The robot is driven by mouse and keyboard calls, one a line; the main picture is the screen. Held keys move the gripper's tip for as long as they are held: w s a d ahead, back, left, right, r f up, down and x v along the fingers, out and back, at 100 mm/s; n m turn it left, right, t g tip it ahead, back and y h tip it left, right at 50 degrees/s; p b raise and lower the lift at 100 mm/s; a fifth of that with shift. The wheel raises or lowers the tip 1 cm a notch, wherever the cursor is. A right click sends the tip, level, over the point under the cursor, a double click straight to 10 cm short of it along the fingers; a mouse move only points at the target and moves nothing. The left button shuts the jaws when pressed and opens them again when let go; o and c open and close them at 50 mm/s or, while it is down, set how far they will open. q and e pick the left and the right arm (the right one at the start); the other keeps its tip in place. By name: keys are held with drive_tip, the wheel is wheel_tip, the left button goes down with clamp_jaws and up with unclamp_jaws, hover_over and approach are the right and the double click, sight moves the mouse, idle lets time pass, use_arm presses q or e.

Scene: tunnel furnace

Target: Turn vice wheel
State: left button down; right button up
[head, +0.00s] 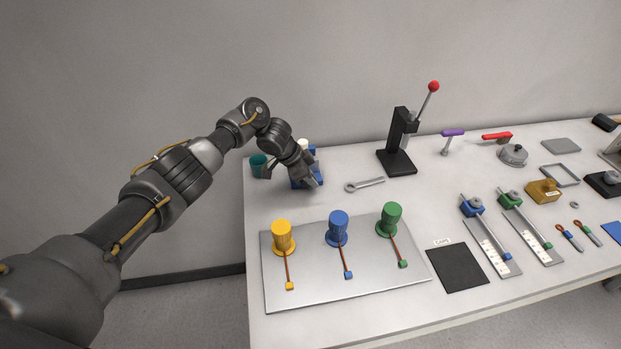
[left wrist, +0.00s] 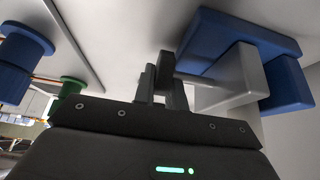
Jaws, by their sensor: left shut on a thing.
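The blue vice (head: 319,177) stands near the back left of the table, partly hidden behind my left gripper (head: 309,184). In the left wrist view the vice (left wrist: 290,86) shows blue blocks around a light grey part. My left gripper (left wrist: 165,82) is shut on a dark bar-like part beside the vice, which looks like the handle of its wheel. The rest of the wheel is hidden or cannot be made out. My right gripper is not in view.
A teal cup (head: 258,165) stands left of the vice. A wrench (head: 365,185) and a black lever press (head: 397,161) are to its right. A metal plate (head: 320,290) with yellow, blue and green spools lies in front. Several tools fill the table's right side.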

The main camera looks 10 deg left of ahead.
use_arm(q)
drive_tip(key=c, duration=1.4)
unclamp_jaws()
drive_tip(key=shift+c, duration=0.2)
drive_tip(key=v, duration=1)
drive_tip(key=shift+r, duration=0.4)
drive_tip(key=shift+s+a, duration=0.15)
drive_tip(key=shift+a, duration=0.1)
